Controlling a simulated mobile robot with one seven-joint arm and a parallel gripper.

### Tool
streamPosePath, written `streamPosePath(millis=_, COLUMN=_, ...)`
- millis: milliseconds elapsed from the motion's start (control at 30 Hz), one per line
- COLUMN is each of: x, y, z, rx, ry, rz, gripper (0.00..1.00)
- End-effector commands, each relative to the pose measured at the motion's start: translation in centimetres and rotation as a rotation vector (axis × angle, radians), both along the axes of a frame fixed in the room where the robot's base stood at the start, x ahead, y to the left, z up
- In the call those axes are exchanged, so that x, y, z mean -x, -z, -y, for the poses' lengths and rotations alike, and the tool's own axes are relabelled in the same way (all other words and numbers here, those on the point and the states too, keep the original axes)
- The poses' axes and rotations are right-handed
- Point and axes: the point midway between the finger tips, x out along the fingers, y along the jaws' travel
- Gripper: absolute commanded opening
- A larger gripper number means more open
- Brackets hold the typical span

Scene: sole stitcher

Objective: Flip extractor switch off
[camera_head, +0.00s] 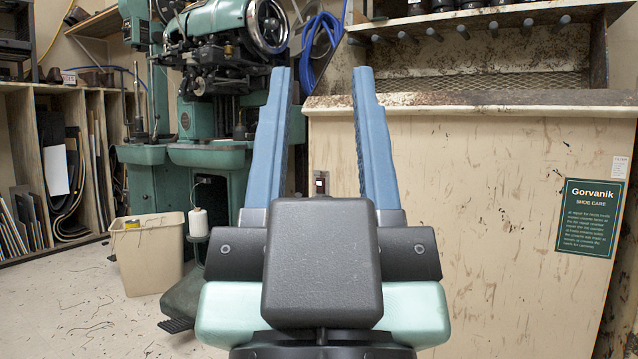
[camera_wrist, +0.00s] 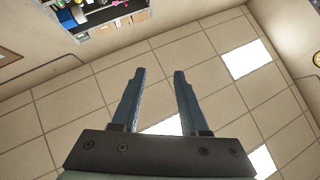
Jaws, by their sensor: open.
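A small switch (camera_head: 321,183) with a dark red-brown rocker in a pale plate sits on the side of the beige cabinet, low near its left edge. In the head view it shows between the two blue fingers of my gripper (camera_head: 318,75). The fingers are spread wide with nothing between them. The switch's on or off position is too small to tell. In the wrist view my gripper (camera_wrist: 156,72) points up toward the tiled ceiling, and the switch is not in that view.
The beige cabinet (camera_head: 440,230) with a dirty worktop fills the right, bearing a green sign (camera_head: 591,218). A green stitching machine (camera_head: 205,125) stands at left behind a beige bin (camera_head: 147,255). Blue hose (camera_head: 318,45) hangs behind. Floor at lower left is free.

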Motion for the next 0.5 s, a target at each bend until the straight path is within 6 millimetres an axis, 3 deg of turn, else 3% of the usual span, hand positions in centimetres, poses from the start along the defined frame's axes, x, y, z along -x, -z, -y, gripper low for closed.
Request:
streamPosePath(millis=33, x=0.0, y=-2.1, z=0.0, rx=-0.001, ry=-0.001, rz=0.0, gripper=0.33)
streamPosePath(millis=233, x=0.0, y=-8.3, z=0.0, rx=-0.001, ry=-0.001, rz=0.001, gripper=0.0)
streamPosePath(millis=500, x=0.0, y=-17.4, z=0.0, rx=-0.003, ry=-0.004, rz=0.0, gripper=0.0)
